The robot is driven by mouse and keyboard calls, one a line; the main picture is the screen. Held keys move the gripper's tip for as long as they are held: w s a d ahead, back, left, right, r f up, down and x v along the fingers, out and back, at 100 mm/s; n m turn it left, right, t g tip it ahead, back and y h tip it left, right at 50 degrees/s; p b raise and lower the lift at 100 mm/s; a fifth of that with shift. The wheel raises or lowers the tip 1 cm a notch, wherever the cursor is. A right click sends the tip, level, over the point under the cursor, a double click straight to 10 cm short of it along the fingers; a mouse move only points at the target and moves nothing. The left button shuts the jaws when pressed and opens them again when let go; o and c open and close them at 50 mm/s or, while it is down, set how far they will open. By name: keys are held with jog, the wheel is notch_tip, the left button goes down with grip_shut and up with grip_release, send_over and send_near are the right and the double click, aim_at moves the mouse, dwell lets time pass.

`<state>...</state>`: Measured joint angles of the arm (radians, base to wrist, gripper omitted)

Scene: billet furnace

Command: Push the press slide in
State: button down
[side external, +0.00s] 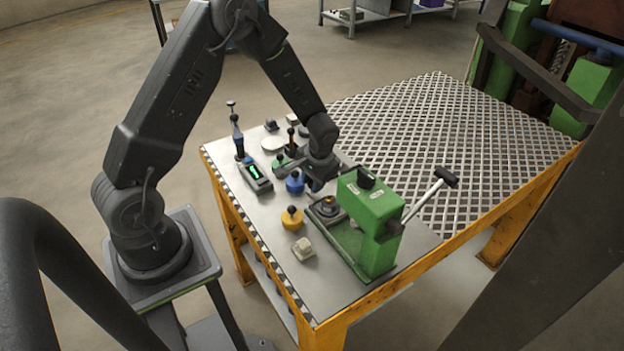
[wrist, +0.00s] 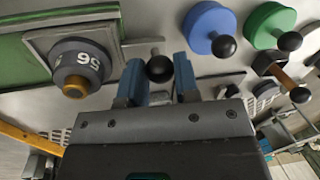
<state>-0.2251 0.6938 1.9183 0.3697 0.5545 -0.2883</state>
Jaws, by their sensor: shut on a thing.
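The green press (side external: 372,225) stands at the right front of the table. Its grey press slide (side external: 318,217) lies at the press's far-left side, outside the upright body, with a dark round die and brass-coloured centre on it. In the wrist view the slide (wrist: 112,30) shows at upper left, its die (wrist: 82,66) marked with digits. A rod with a dark ball knob (wrist: 160,68) extends from the slide. My gripper (wrist: 159,82) is shut on this knob, one blue finger on each side. In the side view my gripper (side external: 316,183) is low beside the slide, its fingertips partly hidden.
Blue (side external: 295,183) and yellow (side external: 292,217) knobbed pieces and a pale block (side external: 303,249) stand close by. A green knobbed piece (wrist: 268,24) is beyond the blue one. The press lever (side external: 430,192) juts right over the mesh tabletop (side external: 440,130), which is mostly clear.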

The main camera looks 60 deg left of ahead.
aim_at(318, 198)
jog(key=d, duration=0.3)
jog(key=shift+d, duration=0.2)
jog(key=c, duration=0.9)
grip_release()
jog(key=shift+a, duration=0.1)
jog(key=shift+o, duration=0.2)
jog(key=shift+r, duration=0.1)
notch_tip(318, 198, up, 13)
jog(key=d, duration=0.2)
jog(key=shift+w+d+r, duration=0.2)
jog(key=shift+w+d, duration=0.05)
jog(key=shift+d, duration=0.1)
